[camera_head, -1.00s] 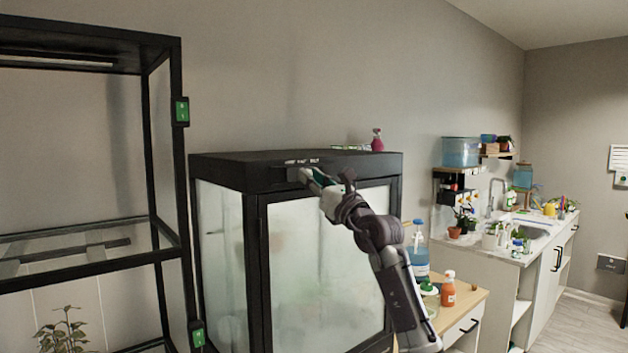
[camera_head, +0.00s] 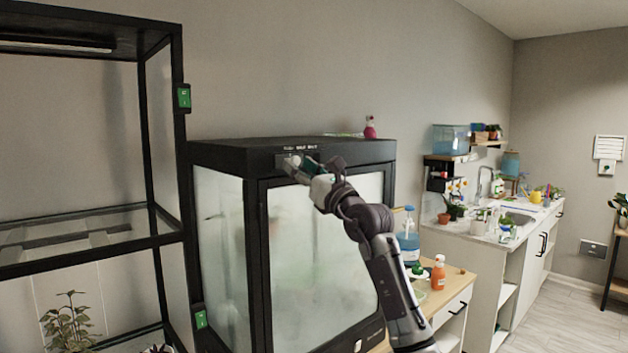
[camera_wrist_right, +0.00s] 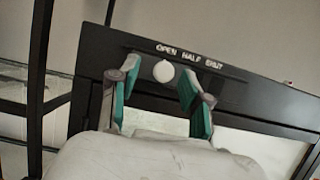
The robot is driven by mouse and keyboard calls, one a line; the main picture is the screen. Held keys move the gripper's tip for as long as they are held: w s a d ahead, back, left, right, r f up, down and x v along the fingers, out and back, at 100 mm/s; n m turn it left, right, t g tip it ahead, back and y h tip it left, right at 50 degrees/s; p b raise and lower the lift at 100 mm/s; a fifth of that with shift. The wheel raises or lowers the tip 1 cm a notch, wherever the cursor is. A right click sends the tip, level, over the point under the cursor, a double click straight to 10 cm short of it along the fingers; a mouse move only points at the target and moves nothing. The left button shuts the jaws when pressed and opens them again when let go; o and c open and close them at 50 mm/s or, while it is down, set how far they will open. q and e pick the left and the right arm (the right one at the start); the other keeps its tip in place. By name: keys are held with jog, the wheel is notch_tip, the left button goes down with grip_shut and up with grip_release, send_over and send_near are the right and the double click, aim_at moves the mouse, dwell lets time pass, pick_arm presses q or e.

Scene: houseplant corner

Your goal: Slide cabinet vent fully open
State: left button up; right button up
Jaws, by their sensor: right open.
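The black cabinet (camera_head: 225,153) has frosted glass sides and a label strip reading OPEN, HALF, SHUT on its top front edge. The vent's round white knob (camera_head: 293,161) sits under the OPEN end of that strip; it also shows in the right wrist view (camera_wrist_right: 163,71). My right gripper (camera_head: 303,168) is open at the front of the cabinet top. In the wrist view its green-padded fingers (camera_wrist_right: 157,95) appear on either side of the knob, with visible space to each. Whether the fingertips reach knob depth I cannot tell. My left gripper is out of view.
A black open-frame rack (camera_head: 173,130) stands close on the left. A pink spray bottle (camera_head: 370,128) is on or behind the cabinet top. A wooden-topped side table (camera_head: 455,284) with a blue bottle (camera_head: 408,245) and an orange bottle (camera_head: 438,273) stands close to my right arm.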

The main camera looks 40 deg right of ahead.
jog(key=a+v, duration=0.1)
jog(key=v, duration=1)
jog(key=shift+d, duration=0.3)
jog(key=shift+f, duration=0.1)
